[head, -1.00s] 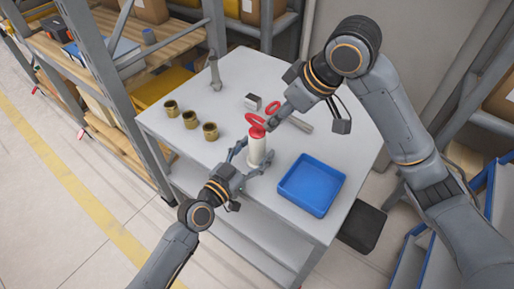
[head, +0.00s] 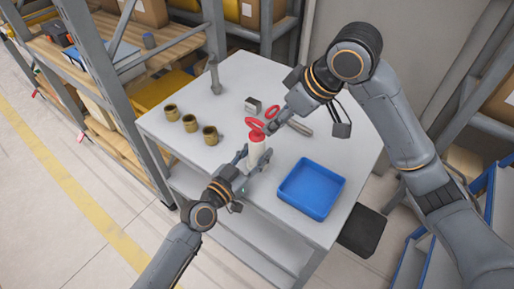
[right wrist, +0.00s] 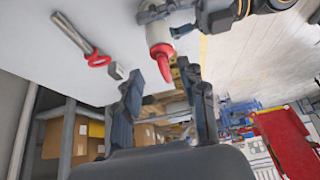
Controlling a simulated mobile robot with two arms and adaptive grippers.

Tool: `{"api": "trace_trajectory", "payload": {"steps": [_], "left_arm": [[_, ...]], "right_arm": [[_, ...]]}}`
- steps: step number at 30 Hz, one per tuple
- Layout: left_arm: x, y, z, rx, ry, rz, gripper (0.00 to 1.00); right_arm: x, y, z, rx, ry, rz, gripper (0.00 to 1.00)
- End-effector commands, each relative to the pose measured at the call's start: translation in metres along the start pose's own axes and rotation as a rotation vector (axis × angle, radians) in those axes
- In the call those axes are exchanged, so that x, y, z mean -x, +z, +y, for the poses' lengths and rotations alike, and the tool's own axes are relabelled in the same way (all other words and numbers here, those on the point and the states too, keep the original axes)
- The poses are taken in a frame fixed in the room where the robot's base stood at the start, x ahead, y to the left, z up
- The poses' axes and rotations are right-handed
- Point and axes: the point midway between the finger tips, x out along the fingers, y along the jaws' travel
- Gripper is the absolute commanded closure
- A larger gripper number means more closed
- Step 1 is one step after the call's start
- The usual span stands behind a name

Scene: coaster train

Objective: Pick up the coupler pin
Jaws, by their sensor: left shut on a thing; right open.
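A grey metal rod with a red ring (head: 273,111), which looks like the coupler pin, lies on the table; the right gripper hides part of it in the head view. The rod (right wrist: 73,34) and its red ring show at upper left in the right wrist view. My right gripper (head: 273,127) is open and empty, above the table close to the pin; its two fingers (right wrist: 166,92) show apart in the wrist view. My left gripper (head: 253,166) is shut on a white bottle (head: 257,153) with a red cap and nozzle, held roughly upright near the table's front.
On the table (head: 240,72) are a small metal block (head: 252,104), three brass cups (head: 190,123), an upright grey post (head: 214,76) and an empty blue tray (head: 311,189). The bottle's red nozzle (right wrist: 162,66) is close to my right fingers. Shelving stands at left.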

Motion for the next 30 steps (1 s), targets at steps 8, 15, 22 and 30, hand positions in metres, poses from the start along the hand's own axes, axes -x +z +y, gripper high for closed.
{"api": "trace_trajectory", "payload": {"steps": [8, 15, 22, 30], "left_arm": [[0.0, 0.001, 0.0, 0.0, -0.001, -0.001, 0.97], [0.0, 0.001, 0.0, 0.0, 0.0, -0.001, 0.97], [0.0, 0.001, 0.0, 0.0, 0.0, -0.001, 0.97], [0.0, 0.001, 0.0, 0.0, 0.0, -0.002, 0.97]], "right_arm": [[-0.007, 0.0, 0.031, 0.066, -0.001, 0.261, 0.58], [-0.002, 0.008, 0.046, 0.187, 0.035, 0.555, 0.58], [-0.009, 0.032, -0.002, 0.21, -0.081, 0.814, 0.58], [-0.003, 0.061, -0.013, 0.074, -0.049, 1.009, 0.58]]}}
